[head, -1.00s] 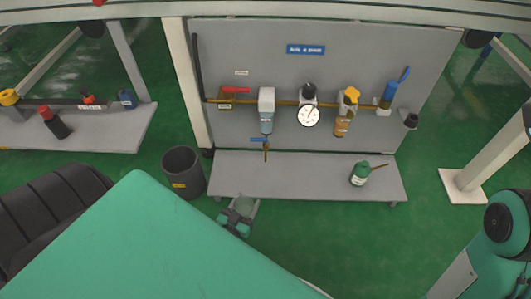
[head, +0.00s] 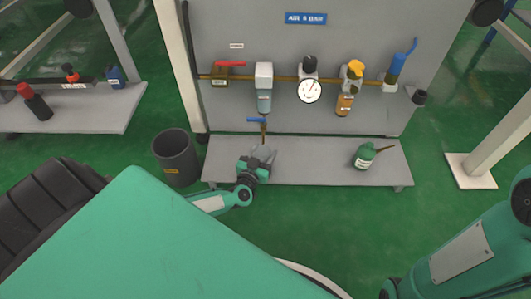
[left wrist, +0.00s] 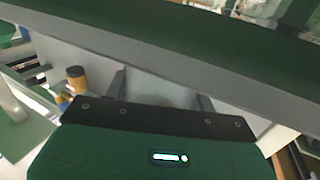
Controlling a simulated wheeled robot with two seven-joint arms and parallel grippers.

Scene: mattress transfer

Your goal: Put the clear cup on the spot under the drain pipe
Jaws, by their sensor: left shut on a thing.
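The clear cup (head: 262,152) is faint and see-through in the head view. My left gripper (head: 260,158) is shut on it, over the left part of the low grey shelf. The drain pipe (head: 263,137) hangs below a small valve with a blue handle, under the left filter bowl (head: 264,102). The cup appears close below the pipe end; its exact height and whether it touches the shelf are hard to tell. In the left wrist view the two fingers (left wrist: 162,92) flank a pale, blurred shape. The spot itself is not visible. My right arm shows at lower right, its gripper out of view.
The low grey shelf (head: 315,172) carries a green oil can (head: 365,156) at right. A dark bin (head: 176,158) stands left of it. Above are a red-handled valve (head: 222,70), a gauge (head: 311,90) and a yellow-topped unit (head: 350,78). The shelf's middle is clear.

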